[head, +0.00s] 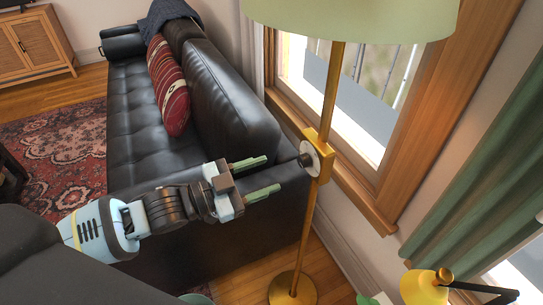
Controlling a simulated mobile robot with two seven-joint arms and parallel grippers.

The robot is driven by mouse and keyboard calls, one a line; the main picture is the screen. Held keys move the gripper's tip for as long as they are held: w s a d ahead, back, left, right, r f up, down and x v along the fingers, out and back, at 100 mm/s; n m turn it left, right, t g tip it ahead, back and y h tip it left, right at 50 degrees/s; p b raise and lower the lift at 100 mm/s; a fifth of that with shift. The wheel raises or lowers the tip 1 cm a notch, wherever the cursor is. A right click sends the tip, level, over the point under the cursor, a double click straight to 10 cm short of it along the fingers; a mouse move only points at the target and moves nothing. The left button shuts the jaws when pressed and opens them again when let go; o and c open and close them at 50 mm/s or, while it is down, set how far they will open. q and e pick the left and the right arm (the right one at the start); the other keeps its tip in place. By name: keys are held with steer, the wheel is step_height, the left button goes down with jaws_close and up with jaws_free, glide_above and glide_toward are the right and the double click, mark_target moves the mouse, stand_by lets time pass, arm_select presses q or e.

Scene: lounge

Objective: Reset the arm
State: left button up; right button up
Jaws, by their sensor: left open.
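My left gripper (266,176) is in the head view, with its arm coming in from the left. Its two green-padded fingers are apart and nothing is between them. They point right, toward a floor lamp (326,110) with a brass pole, a pale green shade and a round switch knob (306,160) on a brass block. The fingertips are a short way left of the knob and appear apart from it. The lamp stands upright on a round brass base (293,290). My right gripper does not show.
A black leather sofa (150,110) with a red striped cushion (168,85) lies behind my left arm. A window (345,100) and green curtain (480,170) are on the right. A yellow lamp (425,287) stands at the lower right. A wooden cabinet (36,45) is far left.

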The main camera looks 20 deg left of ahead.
arm_select(q)
steer(key=s+a+f+n+g+y+p, duration=0.1)
steer(key=s+f+n+y, duration=0.4)
steer(key=s+f, duration=0.8)
steer(key=s+a+f+n+g+y+p, duration=0.1)
steer(key=s+a+f+n+g+y, duration=0.2)
steer(key=s+f, duration=1.1)
step_height(320, 180, down, 2)
steer(key=n+y, duration=0.2)
steer(key=shift+s+f+n+y+p, duration=0.15)
steer(key=shift+s+n+y+p, duration=0.15)
steer(key=shift+n+y+p, duration=0.1)
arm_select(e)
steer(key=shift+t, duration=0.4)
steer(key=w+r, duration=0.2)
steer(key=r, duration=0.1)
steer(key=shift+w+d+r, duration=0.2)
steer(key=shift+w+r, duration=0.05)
